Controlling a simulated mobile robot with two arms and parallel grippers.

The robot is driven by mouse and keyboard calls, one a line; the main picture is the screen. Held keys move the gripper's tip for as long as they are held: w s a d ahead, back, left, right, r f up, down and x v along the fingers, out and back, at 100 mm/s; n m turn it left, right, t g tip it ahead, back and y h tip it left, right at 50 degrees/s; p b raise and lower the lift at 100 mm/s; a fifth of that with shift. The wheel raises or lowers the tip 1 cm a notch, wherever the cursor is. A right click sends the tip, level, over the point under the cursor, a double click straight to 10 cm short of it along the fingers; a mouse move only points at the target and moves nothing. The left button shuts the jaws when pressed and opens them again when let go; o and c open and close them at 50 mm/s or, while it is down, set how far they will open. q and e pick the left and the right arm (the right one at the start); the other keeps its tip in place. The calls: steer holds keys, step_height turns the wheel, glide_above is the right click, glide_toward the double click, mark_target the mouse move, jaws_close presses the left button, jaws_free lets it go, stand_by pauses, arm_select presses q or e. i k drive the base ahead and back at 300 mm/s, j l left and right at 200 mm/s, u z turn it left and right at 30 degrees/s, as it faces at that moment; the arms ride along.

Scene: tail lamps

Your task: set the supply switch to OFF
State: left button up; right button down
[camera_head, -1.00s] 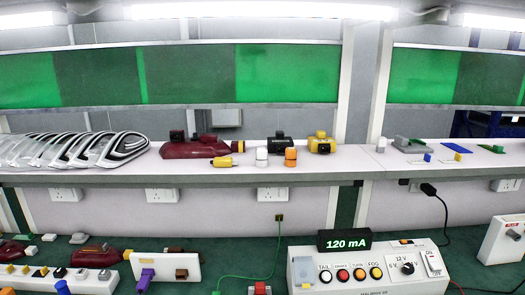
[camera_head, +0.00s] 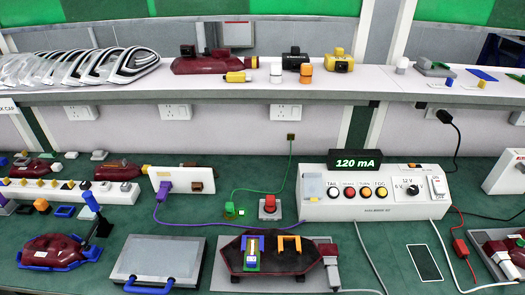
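The white supply box (camera_head: 350,208) stands toward the right at the back of the green bench. Its black display (camera_head: 355,162) reads 120 mA in green. A row of round buttons marked TAIL, FOG and others is on its front, with a black 12 V / 6 V knob (camera_head: 413,189) right of them. The supply switch (camera_head: 438,187) is a white rocker at the box's right end. Its small lettering is too fine to tell which side is pressed. Neither of my grippers is in view.
A lamp unit on a grey plate (camera_head: 222,272) lies in front of the supply, beside a closed silver case (camera_head: 158,258). A red button box (camera_head: 269,207) stands left of the supply. Cables run down from the supply. A dark flat panel (camera_head: 424,263) lies on the bench at right.

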mark_target(439, 188)
steer(key=z, duration=1.25)
steer(key=i+l+u, duration=0.1)
steer(key=u, duration=0.4)
steer(key=l+u, duration=0.15)
steer(key=u, duration=0.35)
steer(key=i+l+u, duration=0.1)
steer(key=l+u, duration=0.35)
steer(key=l, duration=0.65)
steer(key=l+u, duration=0.45)
steer(key=l, duration=0.65)
steer(key=k, duration=0.05)
